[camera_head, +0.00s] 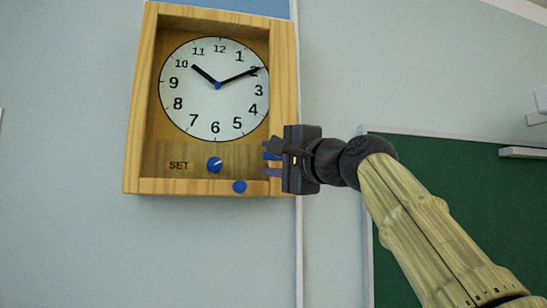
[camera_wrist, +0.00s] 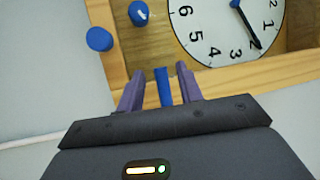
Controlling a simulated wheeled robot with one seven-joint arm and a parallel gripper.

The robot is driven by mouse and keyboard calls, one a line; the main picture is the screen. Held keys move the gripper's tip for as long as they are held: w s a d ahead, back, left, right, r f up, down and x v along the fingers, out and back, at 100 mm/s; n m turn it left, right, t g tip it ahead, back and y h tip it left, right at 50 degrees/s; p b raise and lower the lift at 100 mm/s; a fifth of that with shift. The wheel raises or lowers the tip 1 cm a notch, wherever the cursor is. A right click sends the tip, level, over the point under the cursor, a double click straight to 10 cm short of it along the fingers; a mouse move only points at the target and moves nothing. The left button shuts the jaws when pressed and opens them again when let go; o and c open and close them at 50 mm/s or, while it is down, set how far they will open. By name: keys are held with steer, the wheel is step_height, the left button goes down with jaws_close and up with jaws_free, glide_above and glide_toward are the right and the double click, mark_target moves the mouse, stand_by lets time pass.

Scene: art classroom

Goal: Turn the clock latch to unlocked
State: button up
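The wooden clock (camera_head: 284,85) hangs on the wall in the head view, with a white dial, and its wooden side (camera_wrist: 245,78) shows in the wrist view. A narrow blue latch (camera_wrist: 163,88) sticks out from the clock's right side; a little of it shows in the head view (camera_head: 271,156). My gripper (camera_head: 269,158) is at the clock's lower right side. In the wrist view its two purple fingers (camera_wrist: 160,77) stand open on either side of the latch, with a gap visible on each side. The latch's locked or unlocked marking is hidden.
A blue knob with a white mark (camera_head: 215,165) sits beside the word SET below the dial. A round blue knob (camera_head: 239,187) is on the clock's lower edge. A green chalkboard (camera_head: 465,185) is at the right. The wall below the clock is clear.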

steer(key=shift+s, duration=0.1)
steer(key=b+v, duration=0.9)
steer(key=v, duration=0.8)
steer(key=shift+d, duration=0.15)
